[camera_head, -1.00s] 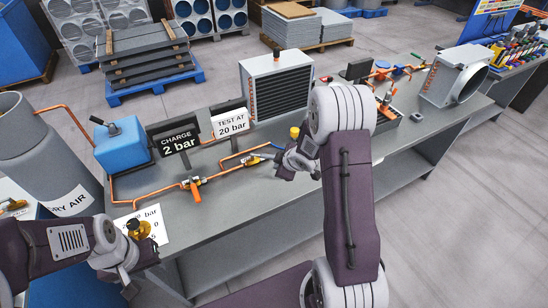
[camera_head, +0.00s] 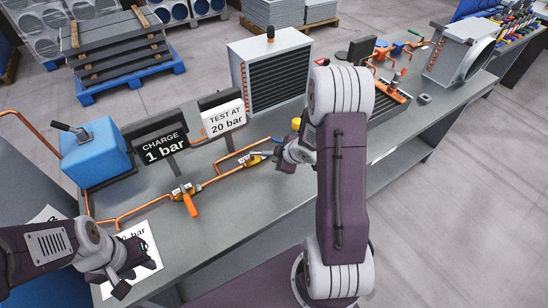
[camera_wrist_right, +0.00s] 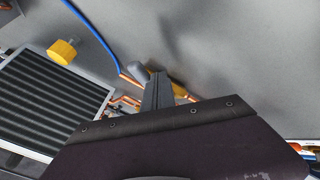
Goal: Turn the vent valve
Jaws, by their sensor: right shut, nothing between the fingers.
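A yellow-bodied valve (camera_head: 255,158) sits on the copper line at mid bench, with a blue hose by it; no label marks it as the vent valve. My right gripper (camera_head: 272,154) is shut and empty, close beside it. In the right wrist view, the shut fingers (camera_wrist_right: 156,88) partly cover the yellow valve body (camera_wrist_right: 179,91); I cannot tell whether they touch. A second valve (camera_head: 185,190) with an orange lever (camera_head: 191,206) sits further left on the line. My left gripper (camera_head: 124,270) is above a white printed sheet at the left; its jaw opening is unclear.
A blue box (camera_head: 95,152) stands at left, by a sign (camera_head: 157,149) reading "CHARGE 1 bar" and another (camera_head: 223,119) reading "TEST AT 20 bar". A finned coil (camera_head: 272,75) stands behind my right gripper. A yellow cap (camera_head: 296,124) is nearby. The front bench surface is mostly clear.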

